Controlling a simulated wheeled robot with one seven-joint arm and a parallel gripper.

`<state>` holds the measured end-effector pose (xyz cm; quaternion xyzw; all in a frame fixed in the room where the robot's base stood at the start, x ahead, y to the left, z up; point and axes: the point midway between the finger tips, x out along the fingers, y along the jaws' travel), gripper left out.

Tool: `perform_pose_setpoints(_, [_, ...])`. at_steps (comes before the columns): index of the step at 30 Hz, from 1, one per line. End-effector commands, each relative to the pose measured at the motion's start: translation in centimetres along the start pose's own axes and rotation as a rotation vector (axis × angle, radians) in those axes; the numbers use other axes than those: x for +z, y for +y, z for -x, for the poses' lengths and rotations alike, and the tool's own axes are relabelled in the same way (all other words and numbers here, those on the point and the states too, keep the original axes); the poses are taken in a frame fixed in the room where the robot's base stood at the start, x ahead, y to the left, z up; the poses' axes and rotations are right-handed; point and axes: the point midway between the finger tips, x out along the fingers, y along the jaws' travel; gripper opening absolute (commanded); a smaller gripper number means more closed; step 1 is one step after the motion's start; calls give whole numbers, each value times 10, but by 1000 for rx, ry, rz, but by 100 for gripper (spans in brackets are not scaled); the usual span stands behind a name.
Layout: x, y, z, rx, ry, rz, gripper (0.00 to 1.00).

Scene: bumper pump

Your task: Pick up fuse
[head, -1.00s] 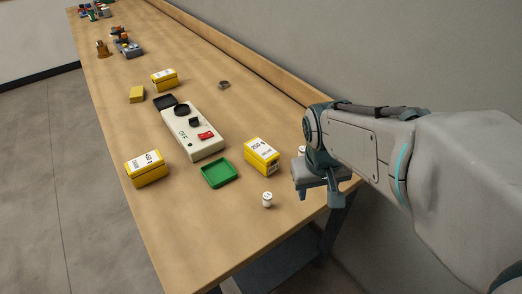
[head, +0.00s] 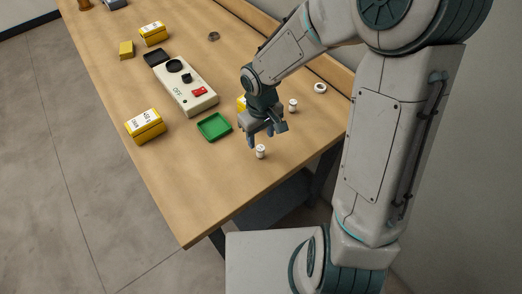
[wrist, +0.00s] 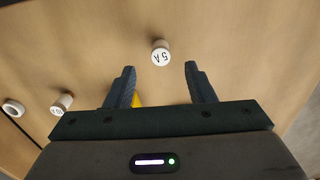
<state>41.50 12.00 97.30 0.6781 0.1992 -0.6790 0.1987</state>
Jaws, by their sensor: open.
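A small white cylindrical fuse (head: 261,151) stands upright near the front right of the wooden table. In the wrist view its top (wrist: 160,53) reads "5A", and it lies just beyond the fingertips, roughly centred between them. My gripper (head: 266,134) points down above the table, close to this fuse. In the wrist view its two fingers (wrist: 160,68) are apart with nothing held. A second white cylinder (head: 293,105) stands to the right behind the gripper; it also shows at the left of the wrist view (wrist: 62,103), its marking hard to read.
A green tray (head: 202,124) lies left of the gripper. A yellow box (head: 241,104) is mostly hidden behind it. A beige control box (head: 178,89) marked OFF and a yellow box (head: 145,126) are farther left. A white ring (head: 320,88) lies near the back edge.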

Motion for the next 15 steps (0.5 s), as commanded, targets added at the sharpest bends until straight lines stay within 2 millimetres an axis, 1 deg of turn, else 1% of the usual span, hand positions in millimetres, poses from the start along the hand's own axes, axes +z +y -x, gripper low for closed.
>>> perform_pose_setpoints(1, [0,-1,-9,-2,-3,0,49])
perform_pose_setpoints(3, [0,0,-16,0,-2,1,49])
perform_pose_setpoints(10, [0,-1,-29,-1,-2,0,49])
perform_pose_setpoints(15, [-1,-2,-51,-2,-3,1,49])
